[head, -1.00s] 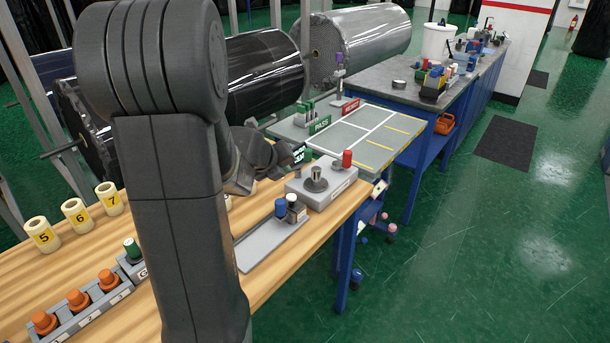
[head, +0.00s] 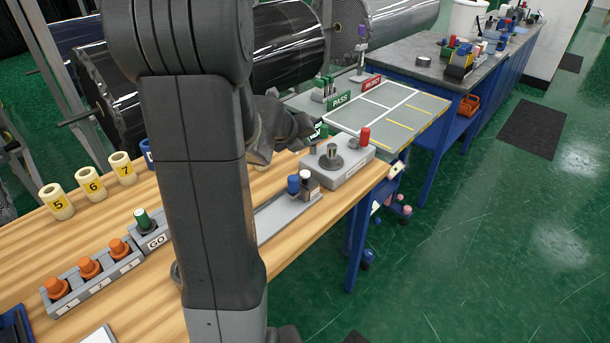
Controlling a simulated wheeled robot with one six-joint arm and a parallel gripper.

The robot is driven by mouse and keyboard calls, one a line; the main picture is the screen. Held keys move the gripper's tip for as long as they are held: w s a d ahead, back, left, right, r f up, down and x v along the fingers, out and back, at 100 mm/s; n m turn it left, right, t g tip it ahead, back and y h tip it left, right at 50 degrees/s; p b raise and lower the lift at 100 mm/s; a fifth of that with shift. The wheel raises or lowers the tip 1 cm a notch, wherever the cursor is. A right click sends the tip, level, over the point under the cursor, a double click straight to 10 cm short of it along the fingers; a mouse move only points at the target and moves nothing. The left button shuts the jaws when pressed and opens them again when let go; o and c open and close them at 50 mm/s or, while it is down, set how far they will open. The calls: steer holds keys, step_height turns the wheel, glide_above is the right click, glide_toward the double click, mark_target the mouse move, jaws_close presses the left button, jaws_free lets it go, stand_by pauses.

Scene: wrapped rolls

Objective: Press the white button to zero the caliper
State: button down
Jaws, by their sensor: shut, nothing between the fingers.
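My arm stands large in front of the bench, and my gripper (head: 298,130) shows only in part as a dark shape to the right of it. The gripper is shut and empty, above the far part of the wooden bench. I cannot make out a caliper or a white button in the head view; my arm hides part of the bench behind it. A grey block (head: 348,170) with a metal post and a red-capped piece stands just right of and nearer than the gripper.
Orange knobs sit in a grey rack (head: 72,292) beside a GO block (head: 152,236). Numbered rolls (head: 90,184) stand at left. A marked table (head: 390,106) with PASS and REJECT signs lies beyond.

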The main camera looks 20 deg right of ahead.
mark_target(304, 175)
steer(key=shift+f+b, duration=3.6)
steer(key=shift+f, duration=0.35)
steer(key=shift+f+b, duration=0.35)
steer(key=shift+f, duration=0.05)
steer(key=shift+f+b, duration=0.5)
steer(key=shift+f, duration=0.05)
steer(key=shift+s+a+f+b, duration=0.1)
steer(key=shift+s+f+b, duration=0.1)
steer(key=shift+f+b, duration=0.5)
stand_by(0.3)
steer(key=shift+w+r+p, duration=0.15)
steer(key=shift+r+p, duration=0.6)
steer(key=shift+p, duration=0.3)
steer(key=shift+r+p, duration=0.45)
steer(key=shift+r, duration=0.35)
